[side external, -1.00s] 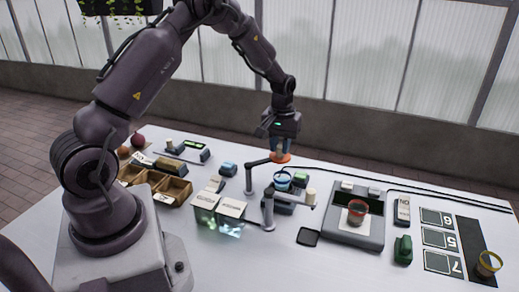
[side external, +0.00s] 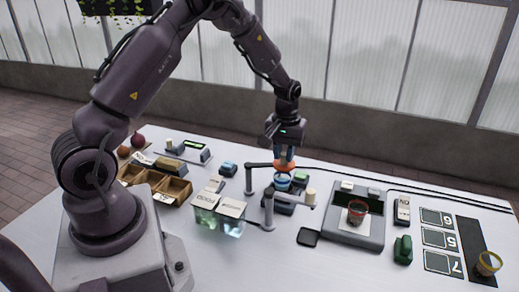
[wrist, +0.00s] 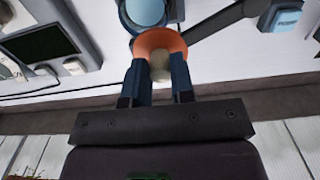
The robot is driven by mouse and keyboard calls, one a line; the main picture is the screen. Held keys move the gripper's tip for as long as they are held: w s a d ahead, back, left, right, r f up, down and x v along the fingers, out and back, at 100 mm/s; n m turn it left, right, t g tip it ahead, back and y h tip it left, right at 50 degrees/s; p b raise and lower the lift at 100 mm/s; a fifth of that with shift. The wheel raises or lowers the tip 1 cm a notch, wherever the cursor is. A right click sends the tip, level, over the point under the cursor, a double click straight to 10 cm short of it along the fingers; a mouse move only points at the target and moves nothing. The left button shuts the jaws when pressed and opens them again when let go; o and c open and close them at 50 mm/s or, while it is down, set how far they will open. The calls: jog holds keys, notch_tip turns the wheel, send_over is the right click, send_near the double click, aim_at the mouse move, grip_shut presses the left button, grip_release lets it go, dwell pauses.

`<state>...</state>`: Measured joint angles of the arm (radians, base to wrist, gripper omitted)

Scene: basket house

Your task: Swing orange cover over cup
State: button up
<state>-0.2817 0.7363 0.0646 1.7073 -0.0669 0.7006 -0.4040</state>
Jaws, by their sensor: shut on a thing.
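The orange cover (side external: 285,166) is a round disc on a dark swing arm (side external: 262,165) that pivots on a short post (side external: 248,180). My gripper (side external: 284,157) is shut on the pale knob of the cover. In the wrist view my gripper (wrist: 158,85) has its blue fingers on either side of the knob (wrist: 159,68), with the orange cover (wrist: 160,40) beyond. The blue cup (side external: 282,181) stands on a small dark stand just in front of and below the cover. In the wrist view the cup (wrist: 146,10) partly overlaps the cover's edge.
A second post (side external: 268,205) with an arm stands in front of the cup. Clear boxes (side external: 218,212) and wooden bins (side external: 170,186) are to the left. Black cables run behind.

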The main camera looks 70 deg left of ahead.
jog(key=shift+s+d, duration=0.1)
jog(key=shift+d, duration=0.3)
jog(key=shift+d, duration=0.15)
jog(key=shift+s+d, duration=0.95)
jog(key=shift+d, duration=0.3)
jog(key=o, duration=1.6)
jog(key=shift+c, duration=0.2)
jog(key=shift+a, duration=0.1)
notch_tip(320, 180, up, 7)
